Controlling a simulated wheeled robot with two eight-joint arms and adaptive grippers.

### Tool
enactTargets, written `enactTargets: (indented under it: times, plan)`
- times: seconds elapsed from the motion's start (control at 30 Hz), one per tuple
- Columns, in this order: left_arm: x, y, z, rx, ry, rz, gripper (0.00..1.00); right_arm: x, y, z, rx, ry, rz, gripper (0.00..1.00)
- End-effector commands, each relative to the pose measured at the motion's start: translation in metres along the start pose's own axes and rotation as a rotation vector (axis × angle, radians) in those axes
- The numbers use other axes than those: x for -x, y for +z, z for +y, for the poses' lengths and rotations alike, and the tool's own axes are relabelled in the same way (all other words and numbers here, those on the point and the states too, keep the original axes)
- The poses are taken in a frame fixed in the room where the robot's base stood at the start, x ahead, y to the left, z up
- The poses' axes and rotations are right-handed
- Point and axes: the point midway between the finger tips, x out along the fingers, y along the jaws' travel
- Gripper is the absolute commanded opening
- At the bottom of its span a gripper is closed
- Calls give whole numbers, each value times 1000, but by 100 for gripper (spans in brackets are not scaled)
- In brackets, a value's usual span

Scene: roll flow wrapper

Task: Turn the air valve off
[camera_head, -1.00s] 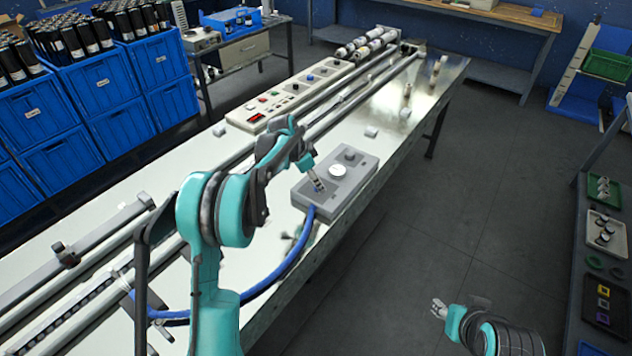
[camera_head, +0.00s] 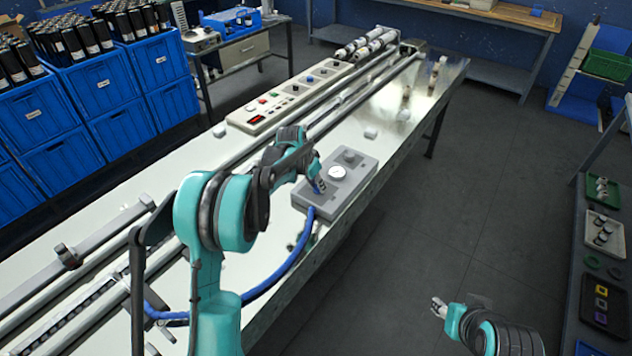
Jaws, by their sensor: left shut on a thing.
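My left gripper (camera_head: 320,186) reaches in over the near left part of the box, beside the gauge. It is shut on a small valve handle there, which the fingers mostly hide. I cannot make out how the handle is turned. My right gripper (camera_head: 437,307) hangs over the floor at the lower right, away from the bench; its fingers look apart and empty.
A long control panel (camera_head: 290,97) with buttons and knobs lies behind the rails on the bench (camera_head: 190,168). Blue crates (camera_head: 105,90) stand at the left, and a shelf with trays (camera_head: 607,225) at the right.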

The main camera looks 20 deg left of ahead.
Motion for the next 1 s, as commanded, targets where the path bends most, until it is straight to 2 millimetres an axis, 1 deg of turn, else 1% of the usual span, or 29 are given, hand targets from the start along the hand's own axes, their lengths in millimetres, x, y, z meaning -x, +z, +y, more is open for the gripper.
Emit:
enactTargets:
  times: [0.2,0.5,0.7,1.0]
  plan:
    - [1,-1,3,184,-77,0,0,6,-4,0,0,0,0,40]
    - [0,-1,5,412,-172,-1,0,10,-7,0,0,0,0,40]
    - [0,-1,5,518,-216,-1,0,12,-8,0,0,0,0,40]
    - [-1,-2,6,595,-247,-1,0,13,-9,0,0,0,0,40]
